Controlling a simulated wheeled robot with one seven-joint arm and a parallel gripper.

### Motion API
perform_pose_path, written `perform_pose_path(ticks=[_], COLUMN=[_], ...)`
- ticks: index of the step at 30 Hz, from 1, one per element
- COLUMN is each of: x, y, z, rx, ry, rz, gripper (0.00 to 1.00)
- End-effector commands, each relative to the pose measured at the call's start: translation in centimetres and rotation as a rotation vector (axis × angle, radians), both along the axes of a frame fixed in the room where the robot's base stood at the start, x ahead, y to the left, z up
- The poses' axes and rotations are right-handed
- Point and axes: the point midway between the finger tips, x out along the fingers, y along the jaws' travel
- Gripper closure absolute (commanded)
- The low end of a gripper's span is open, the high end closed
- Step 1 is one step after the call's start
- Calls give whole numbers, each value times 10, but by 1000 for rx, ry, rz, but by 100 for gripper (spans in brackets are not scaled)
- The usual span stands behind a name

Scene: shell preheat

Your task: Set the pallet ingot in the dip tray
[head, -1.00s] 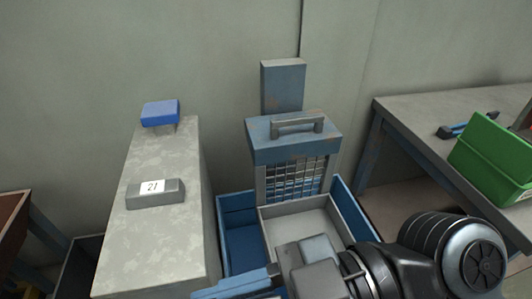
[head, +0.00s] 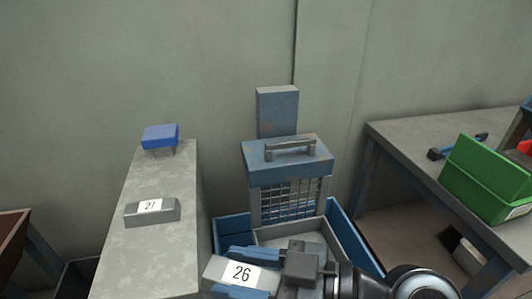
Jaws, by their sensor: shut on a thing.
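My gripper (head: 243,272) is shut on a grey ingot (head: 212,271) with a white label reading 26. Its blue fingers lie along the ingot's two long sides. The ingot is at the bottom of the head view, in front of the grey tray and beside the grey block. A light grey open tray (head: 338,243), which looks like the dip tray, sits inside a blue bin (head: 348,229). My gripper and wrist hide the tray's near part. The ingot appears held above the bin's front area; its exact height cannot be told.
A second grey ingot (head: 136,213), labelled 21, lies on the tall grey block (head: 165,245) at left, with a blue-topped piece (head: 160,136) behind. A caged blue unit (head: 290,165) stands behind the tray. At right, a workbench (head: 400,135) bears a green bin (head: 487,180).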

Motion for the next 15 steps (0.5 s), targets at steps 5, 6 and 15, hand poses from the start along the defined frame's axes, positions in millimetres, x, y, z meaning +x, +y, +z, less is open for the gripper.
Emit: perform_pose_path(ticks=[5, 6, 15], x=[46, 55, 102], y=[-21, -28, -95], z=[-48, -60, -150], rx=[-4, -4, -7], ry=[7, 6, 5], rz=[-246, -302, -713], gripper=[100, 100, 100])
